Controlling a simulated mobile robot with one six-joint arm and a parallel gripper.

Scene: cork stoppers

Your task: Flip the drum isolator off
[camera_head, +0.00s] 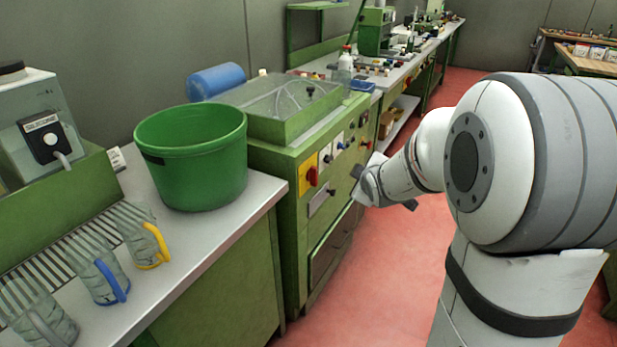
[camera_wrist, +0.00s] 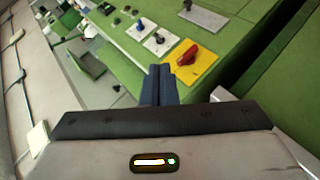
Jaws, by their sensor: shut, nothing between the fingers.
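The drum isolator (camera_head: 312,176) looks to be the red rotary handle on a yellow plate on the green machine's front panel. It also shows in the wrist view (camera_wrist: 188,56), up and right of my fingertips. There the red handle lies at a slant across the yellow plate. My gripper (camera_head: 357,180) is shut and empty, in front of the panel and to the right of the yellow plate. In the wrist view my gripper's dark fingers (camera_wrist: 161,70) are together. A gap between fingers and panel is hard to judge.
White plates with a blue knob (camera_wrist: 140,27) and a black knob (camera_wrist: 160,40) sit beside the yellow plate. A green tub (camera_head: 195,170) and clear jugs with coloured handles (camera_head: 147,243) stand on the left counter. The red floor (camera_head: 385,270) in front is clear.

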